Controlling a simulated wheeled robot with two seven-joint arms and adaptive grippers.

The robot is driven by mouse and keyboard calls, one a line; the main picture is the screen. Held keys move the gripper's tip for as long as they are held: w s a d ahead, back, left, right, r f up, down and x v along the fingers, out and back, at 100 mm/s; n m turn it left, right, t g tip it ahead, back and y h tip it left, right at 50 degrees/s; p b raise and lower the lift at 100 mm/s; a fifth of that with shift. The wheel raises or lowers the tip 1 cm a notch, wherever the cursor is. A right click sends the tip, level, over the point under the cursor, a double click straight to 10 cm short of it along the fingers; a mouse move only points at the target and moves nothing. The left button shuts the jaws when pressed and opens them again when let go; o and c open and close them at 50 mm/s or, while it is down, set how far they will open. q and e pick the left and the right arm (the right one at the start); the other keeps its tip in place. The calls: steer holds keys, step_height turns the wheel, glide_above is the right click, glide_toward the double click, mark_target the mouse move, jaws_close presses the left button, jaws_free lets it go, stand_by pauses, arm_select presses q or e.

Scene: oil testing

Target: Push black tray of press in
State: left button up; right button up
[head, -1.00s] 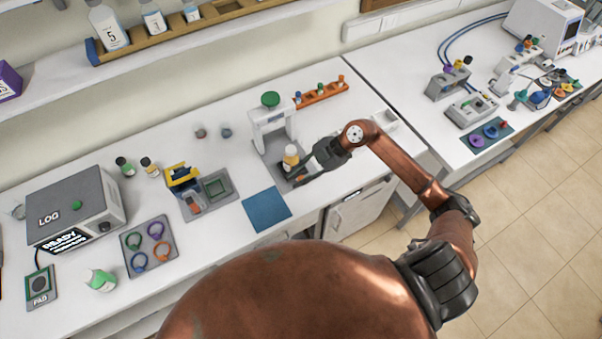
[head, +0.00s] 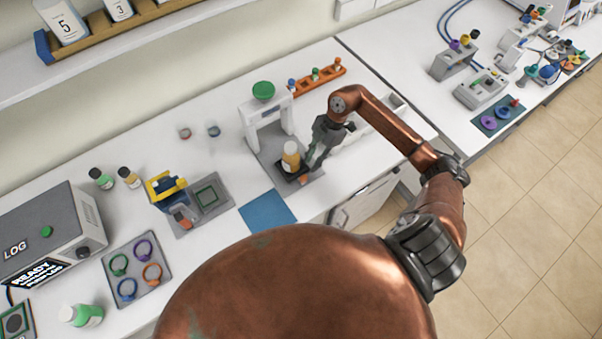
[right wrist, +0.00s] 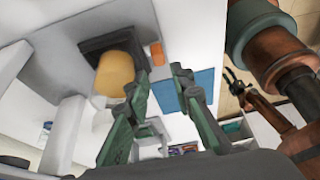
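The white press (head: 283,116) stands on a grey base, with a green round knob on top. Its black tray (head: 290,178) sits at the front of the base, sticking out from under the frame, with a yellow-orange capped container (head: 291,158) upright on it. In the right wrist view the black tray (right wrist: 92,46) and the orange cap (right wrist: 115,73) also show. My right gripper (head: 309,166) is just right of the container, pointing down. Its fingers (right wrist: 158,76) are apart with nothing between them. My left gripper (right wrist: 237,80) shows small in the right wrist view, its jaws apart.
A blue mat (head: 267,211) lies in front of the press. A yellow-and-blue device (head: 167,187) stands to the left. An orange rack (head: 318,80) with small bottles is behind. The bench's front edge is close to the tray.

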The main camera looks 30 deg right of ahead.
mark_target(304, 176)
steer(key=shift+p+x, duration=0.5)
steer(key=shift+x, duration=3.65)
steer(key=shift+w+d+f, duration=0.1)
steer(key=shift+d, duration=0.05)
steer(key=shift+c, duration=0.7)
jaws_close()
